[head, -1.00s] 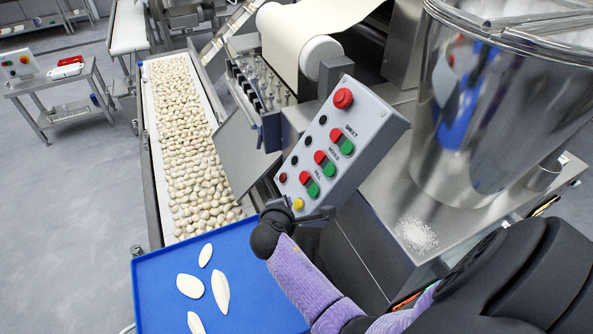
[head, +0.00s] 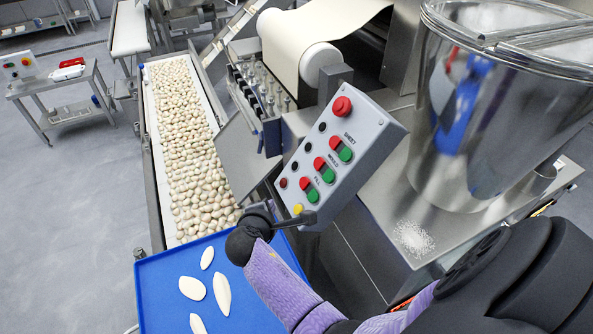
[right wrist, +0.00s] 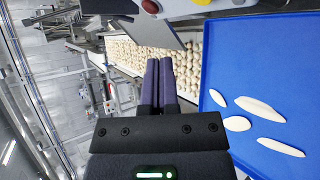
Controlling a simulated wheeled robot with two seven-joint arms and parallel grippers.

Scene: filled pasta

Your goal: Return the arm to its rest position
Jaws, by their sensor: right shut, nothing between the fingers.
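My right arm comes in from the lower right of the head view, with a purple sleeve. Its dark gripper (head: 311,218) is over the blue tray's far end, in front of the lower edge of the control panel (head: 340,150). In the right wrist view the two purple fingers (right wrist: 159,62) lie side by side, shut with nothing between them. They point toward the conveyor of filled pasta, and I cannot tell their height above it. My left gripper is not in view.
The conveyor (head: 151,180) is covered with small pasta pieces. A blue tray (head: 160,290) holds several pale flat pieces. A steel hopper (head: 470,130) stands at right, beside spilled white powder (head: 413,237). A small side table (head: 45,90) stands at far left, with open floor before it.

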